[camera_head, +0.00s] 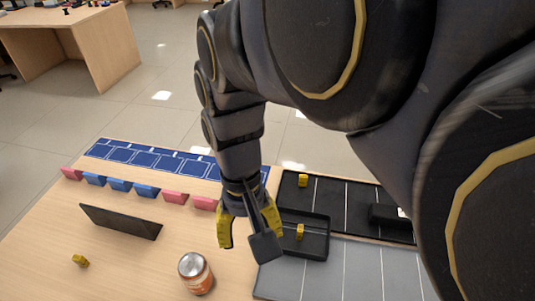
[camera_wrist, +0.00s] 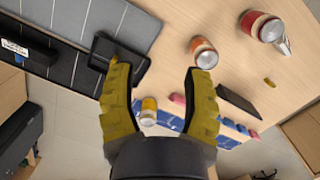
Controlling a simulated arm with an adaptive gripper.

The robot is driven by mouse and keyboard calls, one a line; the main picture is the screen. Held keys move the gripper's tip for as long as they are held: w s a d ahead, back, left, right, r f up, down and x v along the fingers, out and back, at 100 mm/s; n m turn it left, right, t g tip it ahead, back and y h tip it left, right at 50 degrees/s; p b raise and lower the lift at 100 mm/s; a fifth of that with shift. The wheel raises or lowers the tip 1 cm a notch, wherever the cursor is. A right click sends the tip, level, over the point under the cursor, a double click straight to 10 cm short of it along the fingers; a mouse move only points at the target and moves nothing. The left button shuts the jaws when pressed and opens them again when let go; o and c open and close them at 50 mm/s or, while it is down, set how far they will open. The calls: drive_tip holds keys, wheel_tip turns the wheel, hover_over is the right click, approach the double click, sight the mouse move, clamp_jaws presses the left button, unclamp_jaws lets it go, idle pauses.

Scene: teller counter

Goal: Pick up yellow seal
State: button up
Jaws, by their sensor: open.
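Several small yellow pieces that could be the seal are in view. One yellow piece (camera_head: 303,181) stands on the black striped mat. Another yellow piece (camera_head: 299,233) is inside the black tray (camera_head: 318,255). A third (camera_head: 80,260) sits on the bare wood at the far left, and a yellow piece on the wood shows in the wrist view (camera_wrist: 270,83). My gripper (camera_head: 250,228) is open above the counter, just left of the tray. In the wrist view its yellow fingers (camera_wrist: 161,70) are spread with nothing gripped. The left finger partly covers the tray there.
An orange-labelled can (camera_head: 195,273) stands left of the gripper. A dark upright panel (camera_head: 120,221) and a row of pink and blue blocks (camera_head: 145,190) stand farther left. Blue (camera_head: 170,163) and grey (camera_head: 345,272) mats flank the area. Bare wood lies between panel and can.

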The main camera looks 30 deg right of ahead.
drive_tip(key=w+d+f+m, duration=0.3)
drive_tip(key=w+d+m, duration=0.3)
drive_tip(key=w, duration=0.5)
drive_tip(key=m+t, duration=0.1)
drive_tip(key=m, duration=1.3)
hover_over(304, 176)
wheel_tip(304, 176, down, 20)
drive_tip(key=shift+w+a+r, duration=0.1)
drive_tip(key=shift+r, duration=0.1)
drive_tip(key=shift+d+f+m, duration=0.2)
drive_tip(key=shift+f+m, duration=0.1)
wheel_tip(304, 176, down, 8)
drive_tip(key=shift+a+r, duration=0.15)
clamp_jaws()
